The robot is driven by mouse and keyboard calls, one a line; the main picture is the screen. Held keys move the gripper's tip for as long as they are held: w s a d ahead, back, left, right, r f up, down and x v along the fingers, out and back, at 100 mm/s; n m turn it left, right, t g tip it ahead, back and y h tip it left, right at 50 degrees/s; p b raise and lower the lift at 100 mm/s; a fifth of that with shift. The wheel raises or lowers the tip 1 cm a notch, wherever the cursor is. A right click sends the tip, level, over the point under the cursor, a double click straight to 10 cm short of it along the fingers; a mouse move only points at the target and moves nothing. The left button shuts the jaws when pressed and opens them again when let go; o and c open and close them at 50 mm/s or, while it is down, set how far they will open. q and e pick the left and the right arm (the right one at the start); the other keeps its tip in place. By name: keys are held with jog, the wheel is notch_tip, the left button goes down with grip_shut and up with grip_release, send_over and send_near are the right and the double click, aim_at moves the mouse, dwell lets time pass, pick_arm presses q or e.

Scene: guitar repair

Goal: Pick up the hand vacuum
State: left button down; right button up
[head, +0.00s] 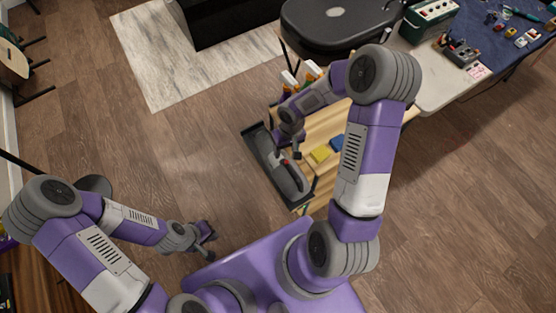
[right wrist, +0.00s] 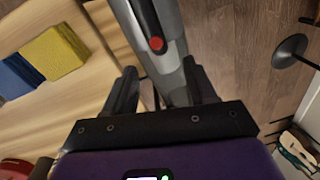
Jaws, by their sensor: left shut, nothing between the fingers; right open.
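The hand vacuum (head: 291,178) is grey with a red button and lies in a dark tray (head: 255,153) along the left side of a wooden cart. It also shows in the right wrist view (right wrist: 172,65), its grey body running up from between my fingers. My right gripper (head: 287,153) is open over the vacuum's middle, one finger on each side in the wrist view (right wrist: 162,88). I cannot tell whether the fingers touch it. My left gripper (head: 207,238) is shut and empty, low over the floor to the left of the cart.
A yellow block (head: 320,154) and a blue block (head: 338,143) lie on the wooden cart top (head: 306,130) beside the vacuum. Bottles (head: 290,80) stand at its far end. A cluttered workbench (head: 440,85) is at upper right.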

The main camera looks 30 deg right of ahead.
jog(key=f, duration=0.2)
jog(key=f+b, duration=0.1)
jog(key=f, duration=0.2)
jog(key=shift+s+a+f+b, duration=0.25)
jog(key=shift+a+f+b, duration=0.05)
jog(key=shift+f, duration=0.05)
grip_shut()
jog(key=shift+w+r, duration=0.1)
jog(key=shift+w, duration=0.05)
dwell(0.9)
